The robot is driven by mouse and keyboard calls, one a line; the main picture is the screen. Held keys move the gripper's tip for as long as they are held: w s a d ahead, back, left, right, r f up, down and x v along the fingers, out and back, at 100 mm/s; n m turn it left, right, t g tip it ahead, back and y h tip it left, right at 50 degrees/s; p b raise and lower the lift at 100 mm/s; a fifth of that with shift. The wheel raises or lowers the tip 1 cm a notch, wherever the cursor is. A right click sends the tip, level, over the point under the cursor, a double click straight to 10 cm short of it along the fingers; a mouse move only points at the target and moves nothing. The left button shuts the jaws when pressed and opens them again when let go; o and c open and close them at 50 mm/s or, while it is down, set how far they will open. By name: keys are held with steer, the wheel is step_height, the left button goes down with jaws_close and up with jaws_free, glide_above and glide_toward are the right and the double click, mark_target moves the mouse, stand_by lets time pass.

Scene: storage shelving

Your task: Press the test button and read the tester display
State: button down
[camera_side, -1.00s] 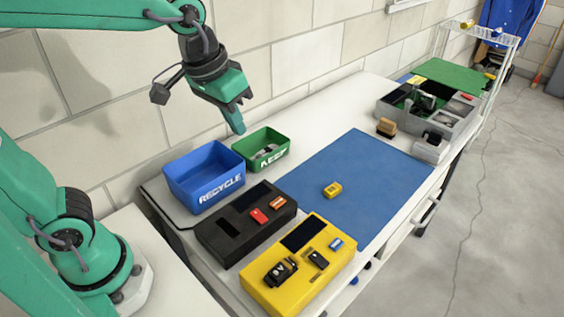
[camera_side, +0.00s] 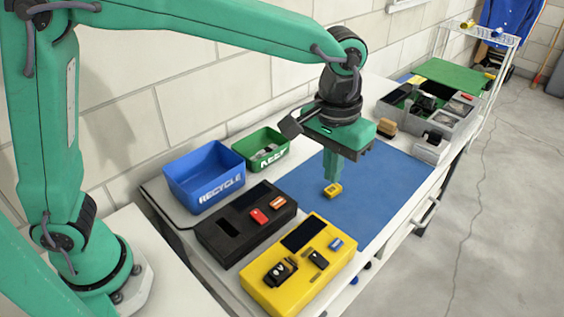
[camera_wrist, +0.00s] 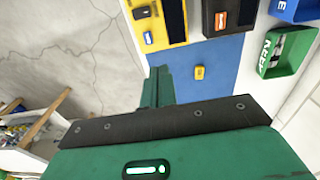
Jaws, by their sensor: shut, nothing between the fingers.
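My gripper (camera_side: 333,176) is shut and empty, pointing down over the blue mat. In the side view its tips appear just above a small yellow block (camera_side: 332,190); I cannot tell the exact gap. In the wrist view the fingers (camera_wrist: 159,82) show left of the yellow block (camera_wrist: 199,72), apart from it in the picture. A yellow device (camera_side: 278,272) has a dark display (camera_side: 303,234), a blue piece, and black parts on top. A black device (camera_side: 228,243) beside it has a dark panel, a red piece and an orange piece. No reading is visible on either panel.
A blue RECYCLE bin (camera_side: 190,200) and a green KEEP bin (camera_side: 278,163) stand by the wall. The blue mat (camera_side: 385,182) is otherwise clear. A brush (camera_side: 387,127) and a grey divided tray (camera_side: 462,124) sit at the far end.

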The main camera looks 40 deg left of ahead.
mark_target(335, 243)
steer(key=shift+w+d+f, duration=0.1)
steer(key=shift+d+f, duration=0.35)
steer(key=shift+d, duration=0.35)
steer(key=shift+d+f, duration=0.45)
steer(key=shift+d, duration=0.35)
steer(key=shift+f, duration=0.1)
step_height(335, 243, down, 14)
steer(key=shift+r, duration=0.1)
steer(key=shift+a+f, duration=0.1)
steer(key=shift+f, duration=0.9)
steer(key=shift+r, duration=0.15)
step_height(335, 243, up, 15)
steer(key=shift+w+d, duration=0.15)
steer(key=shift+d, duration=0.05)
steer(key=shift+a, duration=0.1)
stand_by(0.6)
